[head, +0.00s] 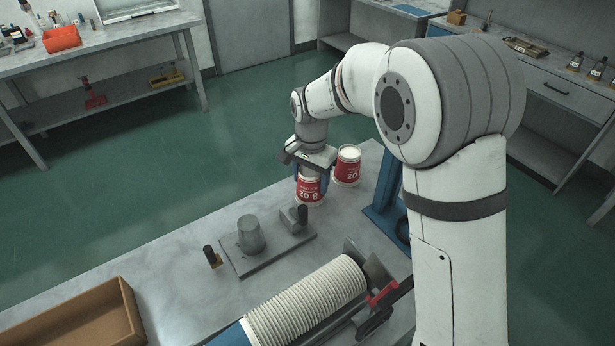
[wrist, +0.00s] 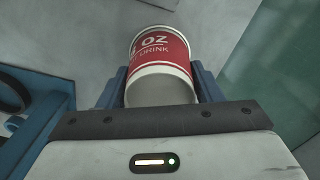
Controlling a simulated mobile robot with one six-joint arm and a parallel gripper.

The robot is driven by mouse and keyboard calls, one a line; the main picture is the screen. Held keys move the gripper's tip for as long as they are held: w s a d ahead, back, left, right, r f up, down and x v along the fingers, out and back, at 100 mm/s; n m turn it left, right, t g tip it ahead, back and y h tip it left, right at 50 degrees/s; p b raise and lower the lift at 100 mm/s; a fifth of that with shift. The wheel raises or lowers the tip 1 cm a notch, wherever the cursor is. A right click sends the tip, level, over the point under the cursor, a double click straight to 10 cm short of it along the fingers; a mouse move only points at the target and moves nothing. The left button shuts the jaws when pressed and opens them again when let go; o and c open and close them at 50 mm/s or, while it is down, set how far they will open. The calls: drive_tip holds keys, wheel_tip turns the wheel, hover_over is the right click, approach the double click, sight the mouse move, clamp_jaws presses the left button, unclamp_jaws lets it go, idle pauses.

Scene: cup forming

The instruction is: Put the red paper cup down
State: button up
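My gripper (head: 310,172) points down over the far end of the grey bench, its blue fingers on both sides of a red and white paper cup (head: 309,190). In the wrist view the same cup (wrist: 160,62) sits between the two fingers (wrist: 160,88), which appear to touch its sides.
A grey forming fixture (head: 250,235) with black-knobbed parts stands nearer on the bench (head: 190,262). A brown tray (head: 85,318) is at lower left. A blue stand (head: 387,200) is to the right.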

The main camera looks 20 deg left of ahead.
drive_tip(key=o, duration=0.4)
wheel_tip(320, 180, up, 12)
drive_tip(key=shift+r+b, duration=0.2)
drive_tip(key=shift+b, duration=0.25)
idle(0.5)
